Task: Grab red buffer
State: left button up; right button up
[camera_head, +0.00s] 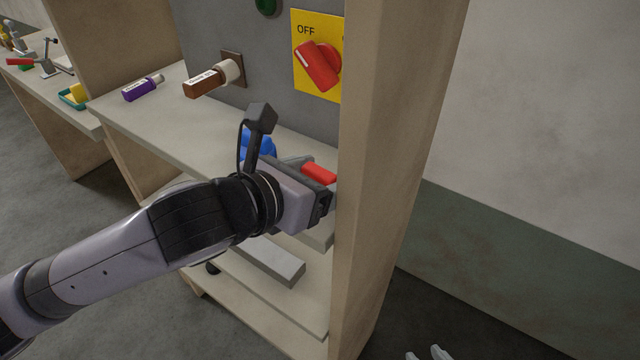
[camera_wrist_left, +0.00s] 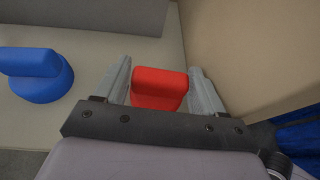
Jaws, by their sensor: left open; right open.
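The red buffer (camera_head: 319,173) lies on the shelf surface, close to the upright wooden panel at the right. In the left wrist view the red buffer (camera_wrist_left: 160,88) stands between the two fingers of my left gripper (camera_wrist_left: 163,85), with a small gap visible on each side. My left gripper (camera_head: 312,178) is open and around it; its wrist hides part of the shelf in the head view. My right gripper (camera_head: 428,354) shows only its pale fingertips at the bottom edge, open, low and away from the shelf.
A blue object with a round base (camera_wrist_left: 42,82) stands left of the gripper. The wooden side panel (camera_head: 395,140) is close on the right. A yellow switch plate with a red knob (camera_head: 318,66), a brown marker-like item (camera_head: 205,83) and a purple one (camera_head: 143,88) are further back.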

pick_arm(q)
jog(key=c, duration=0.7)
